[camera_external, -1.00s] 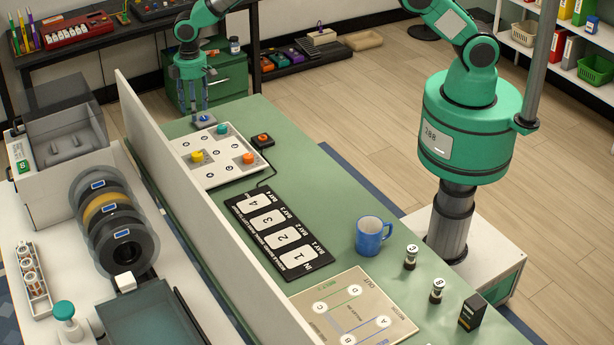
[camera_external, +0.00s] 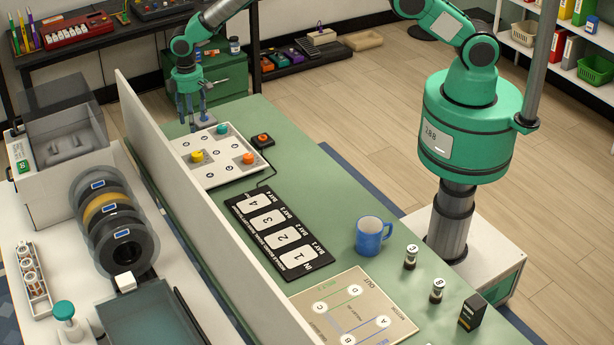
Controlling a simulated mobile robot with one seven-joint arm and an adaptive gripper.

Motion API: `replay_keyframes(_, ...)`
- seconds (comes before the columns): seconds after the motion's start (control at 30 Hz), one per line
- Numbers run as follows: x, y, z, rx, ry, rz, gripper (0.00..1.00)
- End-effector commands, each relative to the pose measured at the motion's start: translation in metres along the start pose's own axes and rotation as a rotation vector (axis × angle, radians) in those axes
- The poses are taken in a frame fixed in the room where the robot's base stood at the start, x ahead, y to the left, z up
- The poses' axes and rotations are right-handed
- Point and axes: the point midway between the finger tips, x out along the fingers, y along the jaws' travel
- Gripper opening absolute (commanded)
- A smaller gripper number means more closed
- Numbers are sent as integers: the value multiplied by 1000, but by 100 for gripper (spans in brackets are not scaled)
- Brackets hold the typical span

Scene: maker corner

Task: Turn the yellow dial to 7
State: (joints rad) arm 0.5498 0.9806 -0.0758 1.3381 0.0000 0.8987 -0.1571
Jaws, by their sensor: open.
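The yellow dial (camera_external: 197,156) sits on the front left part of a white panel (camera_external: 222,176) that lies on the green bench. The panel also bears an orange dial (camera_external: 248,159) and a teal dial (camera_external: 222,129). My gripper (camera_external: 198,123) points down at the panel's far left edge, behind the yellow dial and apart from it. Its fingers are open, with a small grey base between or behind them; the blue knob there is hidden now. The dial's number marks are too small to read.
A black box with an orange button (camera_external: 262,141) stands right of the panel. A tall white divider (camera_external: 180,185) runs along the panel's left side. A black numbered mat (camera_external: 278,233) and a blue mug (camera_external: 371,236) are nearer the camera.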

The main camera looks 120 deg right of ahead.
Motion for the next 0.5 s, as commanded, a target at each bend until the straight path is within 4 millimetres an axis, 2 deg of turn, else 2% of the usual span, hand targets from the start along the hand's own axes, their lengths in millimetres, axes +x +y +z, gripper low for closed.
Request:
replay_keyframes(0.27, 35, 0, 1, 0, -2, 0, 51)
replay_keyframes(0.5, 74, 0, 1, 0, -2, 0, 51)
